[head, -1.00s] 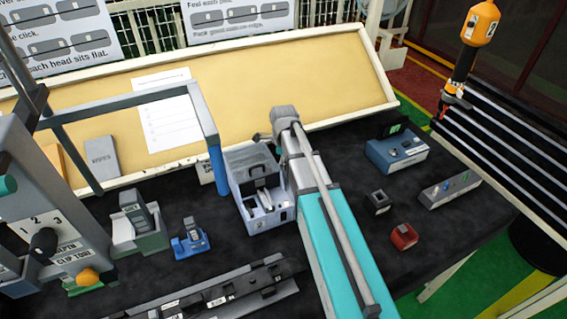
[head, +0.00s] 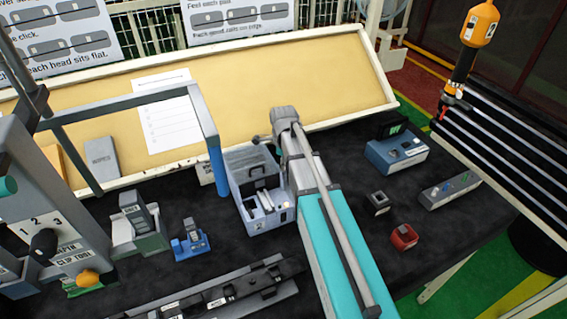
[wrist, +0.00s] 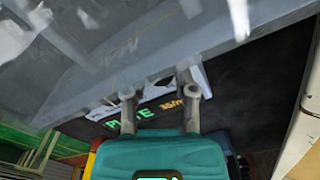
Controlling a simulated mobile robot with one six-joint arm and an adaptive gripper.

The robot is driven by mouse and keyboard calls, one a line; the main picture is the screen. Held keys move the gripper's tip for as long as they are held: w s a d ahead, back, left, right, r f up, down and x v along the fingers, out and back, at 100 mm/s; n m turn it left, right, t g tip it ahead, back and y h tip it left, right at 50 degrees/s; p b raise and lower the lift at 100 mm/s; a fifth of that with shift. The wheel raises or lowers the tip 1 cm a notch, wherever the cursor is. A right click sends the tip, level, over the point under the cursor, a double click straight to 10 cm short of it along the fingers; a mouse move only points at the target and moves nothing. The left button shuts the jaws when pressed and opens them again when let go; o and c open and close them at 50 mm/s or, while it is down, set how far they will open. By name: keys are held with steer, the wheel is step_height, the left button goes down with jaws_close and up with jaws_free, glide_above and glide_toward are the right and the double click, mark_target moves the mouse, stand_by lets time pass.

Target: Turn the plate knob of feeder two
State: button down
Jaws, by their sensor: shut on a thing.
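A grey open-topped box (head: 244,203), which looks like a feeder, stands on the black bench in the middle of the head view. It has a dark handle and pale parts inside. No feeder number is legible on it. My gripper (wrist: 160,113) shows in the wrist view, its two grey fingers apart beneath a large grey surface (wrist: 90,85). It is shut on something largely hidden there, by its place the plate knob. A dark panel with green and yellow lettering (wrist: 140,118) lies beyond the fingers. In the head view my arm hides the gripper.
A grey panel marked 1 2 3 (head: 38,222) with a black knob stands at left. A blue box (head: 397,152) and a grey button box (head: 450,190) stand at right. A red block (head: 403,237) lies near my arm. A post frame (head: 213,150) rises beside the feeder.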

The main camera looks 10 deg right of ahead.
steer(key=n, duration=1)
steer(key=shift+n, duration=0.4)
steer(key=n, duration=1.9)
steer(key=shift+a, duration=0.1)
steer(key=n, duration=0.4)
steer(key=shift+n, duration=2.5)
